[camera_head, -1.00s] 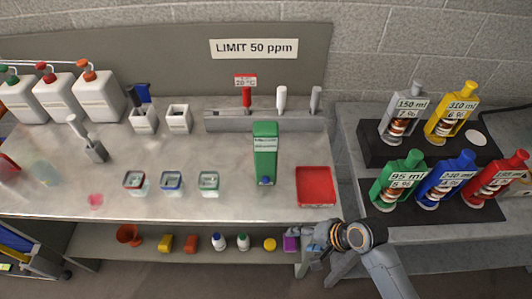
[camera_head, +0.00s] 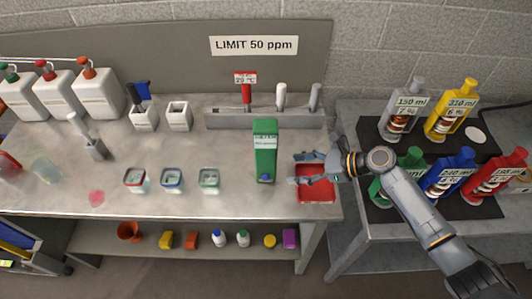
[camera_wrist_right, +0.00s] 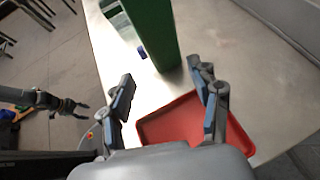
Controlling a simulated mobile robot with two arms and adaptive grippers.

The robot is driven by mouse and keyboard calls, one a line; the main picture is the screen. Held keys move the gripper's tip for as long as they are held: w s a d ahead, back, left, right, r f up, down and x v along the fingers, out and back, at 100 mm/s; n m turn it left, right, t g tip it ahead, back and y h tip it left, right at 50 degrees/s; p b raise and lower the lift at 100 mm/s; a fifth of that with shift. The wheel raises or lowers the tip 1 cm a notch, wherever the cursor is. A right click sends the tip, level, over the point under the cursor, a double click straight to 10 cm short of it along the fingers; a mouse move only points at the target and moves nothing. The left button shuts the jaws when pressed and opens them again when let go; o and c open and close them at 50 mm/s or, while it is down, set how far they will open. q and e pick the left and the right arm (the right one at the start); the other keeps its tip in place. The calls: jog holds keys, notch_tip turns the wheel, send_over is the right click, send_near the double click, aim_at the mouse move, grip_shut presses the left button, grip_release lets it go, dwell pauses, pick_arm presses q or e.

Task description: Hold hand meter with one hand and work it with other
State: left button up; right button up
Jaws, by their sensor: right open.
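The hand meter appears to be the green upright box (camera_head: 265,145) with a pale label and a small blue part low on its front. It stands on the grey bench and also shows in the right wrist view (camera_wrist_right: 155,30). My right gripper (camera_head: 293,169) is open and empty, above the red tray and just right of the green box, not touching it. In the right wrist view its two fingers (camera_wrist_right: 162,78) are spread, with the box beyond them.
The red tray (camera_head: 316,196) lies at the bench's right front. Several small cups, including a blue-rimmed one (camera_head: 172,178), stand left of the box. A rack (camera_head: 265,119) is behind it. Bottles, including a yellow one (camera_head: 452,110), crowd the right table.

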aim_at(269, 170)
jog(key=b+x, duration=0.4)
jog(key=x, duration=0.2)
jog(key=shift+w+a+f+b, duration=0.1)
jog(key=shift+f+b, duration=0.1)
jog(key=shift+b, duration=0.15)
jog(key=x, duration=0.2)
jog(key=shift+a+p, duration=0.3)
jog(key=shift+p, duration=0.05)
jog(key=shift+w+a+f, duration=0.2)
jog(key=shift+a, duration=0.2)
jog(key=shift+c, duration=0.5)
jog(key=c, duration=0.7)
jog(key=o, duration=1)
jog(key=shift+o, duration=0.2)
